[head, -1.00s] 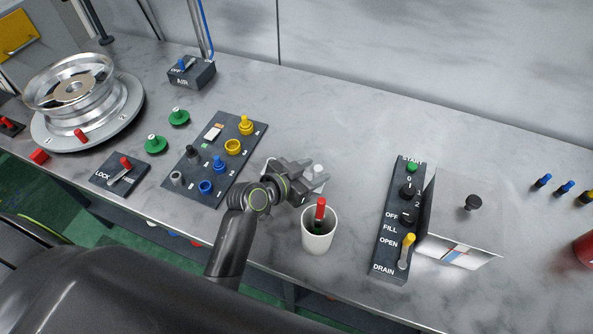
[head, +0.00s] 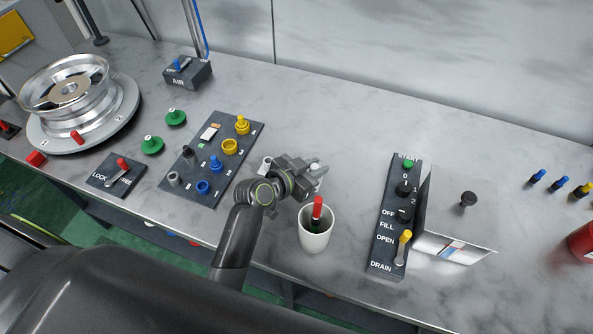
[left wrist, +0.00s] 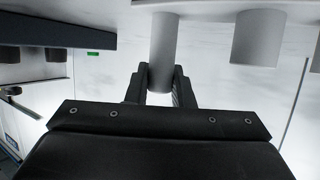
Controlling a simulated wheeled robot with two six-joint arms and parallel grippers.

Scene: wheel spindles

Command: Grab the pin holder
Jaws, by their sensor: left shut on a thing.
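The pin holder (head: 266,163) is a pale grey piece on the bench, largely hidden behind my left gripper (head: 308,176) in the head view. A pale post top (head: 315,167) shows at the fingertips. In the left wrist view, my left gripper (left wrist: 161,82) has its two dark fingers on either side of a pale grey cylindrical post of the holder (left wrist: 163,45), shut on it. A wider pale cylinder (left wrist: 256,38) stands to the right, apart from the fingers. Whether the holder is lifted off the bench I cannot tell. My right gripper is not in view.
A white cup (head: 315,236) with a red-handled tool stands just in front of the gripper. A dark panel with coloured knobs (head: 208,160) lies to the left. A switch panel (head: 384,235) and grey box (head: 455,200) stand right. The bench behind is clear.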

